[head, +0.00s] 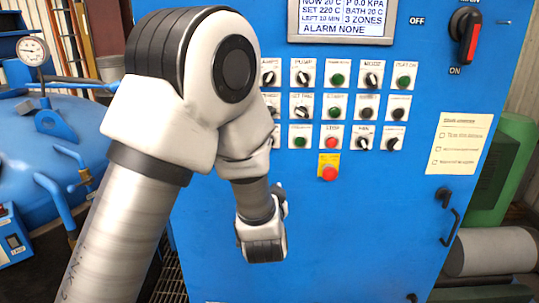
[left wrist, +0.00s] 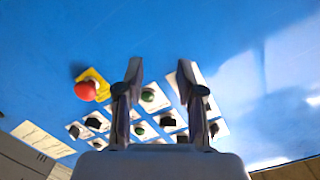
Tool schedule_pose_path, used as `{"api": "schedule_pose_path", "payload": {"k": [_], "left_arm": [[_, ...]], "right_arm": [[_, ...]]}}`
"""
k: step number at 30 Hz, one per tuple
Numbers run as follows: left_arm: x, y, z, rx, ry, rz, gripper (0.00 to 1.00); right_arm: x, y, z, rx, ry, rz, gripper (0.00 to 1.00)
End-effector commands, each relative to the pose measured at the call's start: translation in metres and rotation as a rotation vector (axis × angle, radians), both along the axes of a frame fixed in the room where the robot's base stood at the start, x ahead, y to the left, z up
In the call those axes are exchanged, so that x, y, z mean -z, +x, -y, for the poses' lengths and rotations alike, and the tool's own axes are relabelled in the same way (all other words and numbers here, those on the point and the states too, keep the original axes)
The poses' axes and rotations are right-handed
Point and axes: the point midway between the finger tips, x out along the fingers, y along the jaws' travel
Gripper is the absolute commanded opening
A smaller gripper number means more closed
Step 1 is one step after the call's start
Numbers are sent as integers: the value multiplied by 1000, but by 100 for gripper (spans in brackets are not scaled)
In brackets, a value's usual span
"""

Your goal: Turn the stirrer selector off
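The blue control panel (head: 390,215) carries rows of selectors and buttons on small white plates. The labels are too blurred for me to tell which one is the stirrer selector. Black selectors show in the upper row (head: 302,78) and lower row (head: 395,143); my left arm covers the panel's left part. In the left wrist view the panel appears turned over, and my left gripper (left wrist: 160,72) is open and empty. Its fingers stand apart in front of the plates, with a green button (left wrist: 148,95) seen between them. My right gripper is in neither view.
A red stop button on a yellow plate (head: 329,173) sits below the rows. A main switch (head: 467,37), a paper notice (head: 460,143) and a door handle (head: 451,225) are at the right. A blue vessel with a gauge (head: 33,51) stands at the left.

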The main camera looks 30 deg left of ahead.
Motion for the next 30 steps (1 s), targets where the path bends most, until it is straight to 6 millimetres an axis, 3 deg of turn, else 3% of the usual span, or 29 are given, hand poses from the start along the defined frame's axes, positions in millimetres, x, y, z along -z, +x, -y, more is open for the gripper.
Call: {"api": "schedule_pose_path", "payload": {"k": [1, 3, 6, 18, 27, 28, 30], "left_arm": [[-35, 0, 1, 3, 1, 64, 38], [-63, -1, 2, 4, 2, 117, 38], [-76, 1, 0, 5, 0, 142, 38], [-76, 58, -35, 6, -1, 138, 38], [-73, 65, -39, 7, 0, 138, 38], [-73, 65, -39, 7, 0, 138, 34], [-73, 65, -39, 7, 1, 137, 9]], "right_arm": [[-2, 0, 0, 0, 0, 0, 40], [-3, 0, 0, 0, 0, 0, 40], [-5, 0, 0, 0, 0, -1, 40], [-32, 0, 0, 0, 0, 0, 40], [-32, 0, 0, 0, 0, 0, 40], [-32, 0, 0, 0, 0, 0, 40], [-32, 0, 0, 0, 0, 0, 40]]}}
